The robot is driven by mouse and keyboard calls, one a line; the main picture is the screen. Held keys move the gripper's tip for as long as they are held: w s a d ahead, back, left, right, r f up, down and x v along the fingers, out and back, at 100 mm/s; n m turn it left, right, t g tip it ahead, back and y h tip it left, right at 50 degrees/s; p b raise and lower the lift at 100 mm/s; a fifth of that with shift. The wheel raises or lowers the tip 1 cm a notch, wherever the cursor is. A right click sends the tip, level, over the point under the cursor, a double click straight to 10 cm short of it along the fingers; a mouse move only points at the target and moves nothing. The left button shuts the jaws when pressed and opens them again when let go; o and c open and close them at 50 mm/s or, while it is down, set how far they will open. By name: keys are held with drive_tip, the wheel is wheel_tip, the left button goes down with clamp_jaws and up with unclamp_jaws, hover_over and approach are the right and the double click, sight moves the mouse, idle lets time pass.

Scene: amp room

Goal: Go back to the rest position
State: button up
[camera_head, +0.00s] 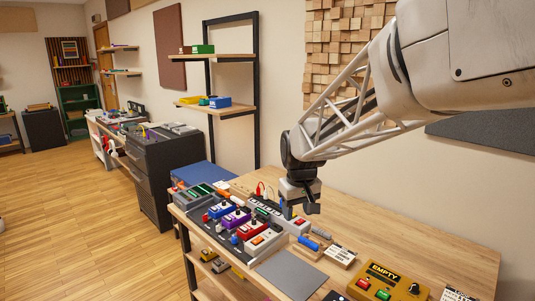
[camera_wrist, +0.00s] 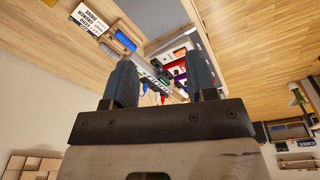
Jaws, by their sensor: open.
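My gripper (camera_head: 300,207) hangs over the wooden table (camera_head: 420,235), beside the right end of a board of effect pedals. It also shows in the wrist view (camera_wrist: 162,80), where its two dark fingers stand apart with nothing held between them. The pedals, among them a purple pedal (camera_head: 236,218) and a grey-and-orange pedal (camera_head: 261,242), lie beyond the fingers. I cannot tell exactly how high the gripper is above the table. My arm reaches in from the upper right.
A yellow box marked EMPTY (camera_head: 398,272), a dark grey mat (camera_head: 288,274), a blue cylindrical item (camera_head: 308,243) and a label card (camera_head: 341,255) lie near the table's front. The table's right rear is clear. A wall shelf (camera_head: 222,111) stands behind the board.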

drive_tip(key=s+d+m, duration=0.2)
drive_tip(key=s+d, duration=0.3)
drive_tip(key=s, duration=1)
drive_tip(key=s+d+m+t, duration=0.1)
drive_tip(key=s+d, duration=0.4)
drive_tip(key=s, duration=1.1)
drive_tip(key=shift+d+f+m, duration=0.3)
drive_tip(key=shift+f+m, duration=0.15)
drive_tip(key=shift+m, duration=0.35)
